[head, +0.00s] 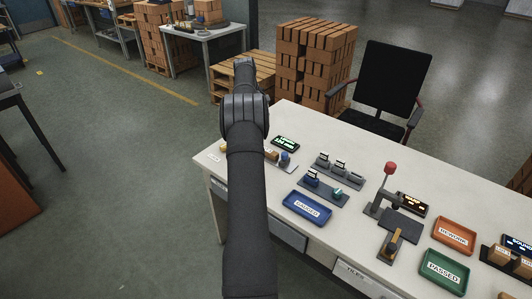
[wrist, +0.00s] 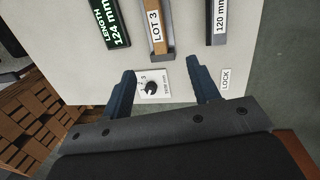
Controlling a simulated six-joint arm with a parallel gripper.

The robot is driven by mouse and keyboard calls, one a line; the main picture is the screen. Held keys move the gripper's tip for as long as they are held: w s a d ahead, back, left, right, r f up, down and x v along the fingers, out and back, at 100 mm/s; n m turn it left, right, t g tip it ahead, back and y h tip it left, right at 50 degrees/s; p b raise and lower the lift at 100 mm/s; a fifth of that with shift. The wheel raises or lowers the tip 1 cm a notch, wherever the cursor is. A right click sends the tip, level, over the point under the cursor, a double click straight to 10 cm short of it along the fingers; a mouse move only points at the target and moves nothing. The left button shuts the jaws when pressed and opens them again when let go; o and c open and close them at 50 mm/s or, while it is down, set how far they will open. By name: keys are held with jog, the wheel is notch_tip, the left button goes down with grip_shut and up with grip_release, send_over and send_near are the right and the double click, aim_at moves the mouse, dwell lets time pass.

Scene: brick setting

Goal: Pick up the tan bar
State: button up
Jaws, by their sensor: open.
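In the wrist view, a tan bar (wrist: 164,43) with a white "LOT 3" label lies in a narrow grey holder, its upper part cut off by the frame edge. My gripper (wrist: 161,67) is open and empty, with its two dark fingers apart below the near end of the holder. In the head view my arm covers part of the bench's left end, and my fingers cannot be made out there. A small tan piece (head: 272,155) shows just right of my arm; I cannot tell if it is the same bar.
A dial plate with a black knob (wrist: 150,87) lies between my fingers in the picture. A "124 mm" display (wrist: 112,22) and a "120 mm" block (wrist: 218,22) flank the holder. On the white bench are a blue tray (head: 307,208), a red-knobbed lever (head: 389,169) and a green tray (head: 444,271).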

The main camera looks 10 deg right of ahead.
jog(key=f, duration=0.4)
jog(key=d+f, duration=0.1)
jog(key=f, duration=0.2)
jog(key=d+f, duration=0.1)
jog(key=f, duration=0.3)
jog(key=shift+w+f, duration=0.25)
jog(key=shift+f, duration=0.05)
jog(key=shift+w+d+f, duration=0.1)
jog(key=shift+d+f, duration=0.2)
jog(key=shift+f, duration=0.55)
jog(key=shift+d+f, duration=0.3)
jog(key=shift+f, duration=0.6)
jog(key=shift+w+d+f, duration=0.1)
jog(key=shift+d+f, duration=0.2)
jog(key=shift+f, duration=0.55)
jog(key=c, duration=1.2)
